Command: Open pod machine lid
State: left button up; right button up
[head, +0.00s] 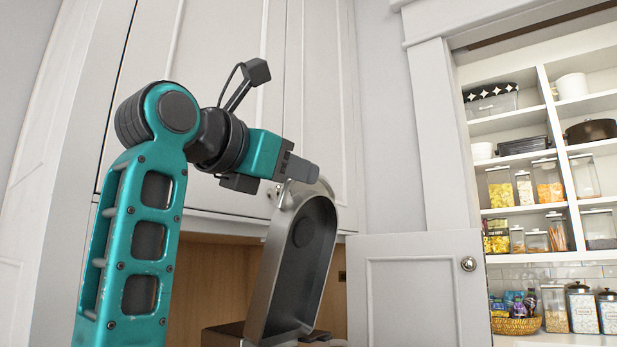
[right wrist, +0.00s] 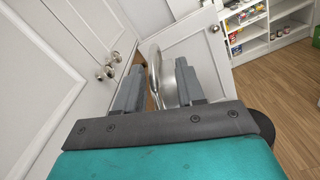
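The pod machine's lid (head: 297,250) is a long silver shell with a dark inside, standing steeply raised in the middle of the head view. The machine's base (head: 228,332) shows only in part at the bottom edge. My right gripper (head: 302,172) is at the top end of the lid. In the right wrist view its two fingers (right wrist: 157,78) are spread apart, with the lid's silver rim (right wrist: 153,72) showing between them. A gap shows between the rim and the left finger; contact with the other finger cannot be told. My left gripper is not in view.
White cabinet doors (head: 235,110) stand close behind the gripper. An open wooden-lined nook (head: 212,268) lies behind the machine. A white door with a round knob (head: 415,290) stands to the right, before pantry shelves (head: 510,212) with jars and a basket (head: 516,325).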

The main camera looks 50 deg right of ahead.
jog(key=a, duration=0.7)
jog(key=shift+s+a, duration=0.35)
